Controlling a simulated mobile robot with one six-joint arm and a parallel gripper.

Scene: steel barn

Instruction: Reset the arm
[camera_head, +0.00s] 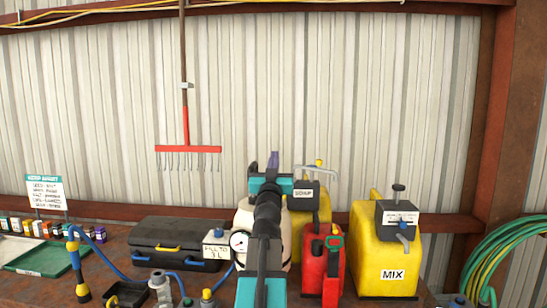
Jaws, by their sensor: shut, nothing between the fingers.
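My arm, teal and black, reaches away from the bottom middle of the head view. My gripper (274,161) is at its far end, raised in front of the corrugated wall and above the bench-top containers. Its narrow fingers are together and hold nothing. The arm hides part of a white container (244,217) and part of a yellow container (322,205) behind it.
A red can (312,262) and a yellow MIX container (385,255) stand right of my arm. A black case (175,238), a pressure gauge (239,241) and a green tray (40,258) are left. A red rake (188,149) hangs on the wall.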

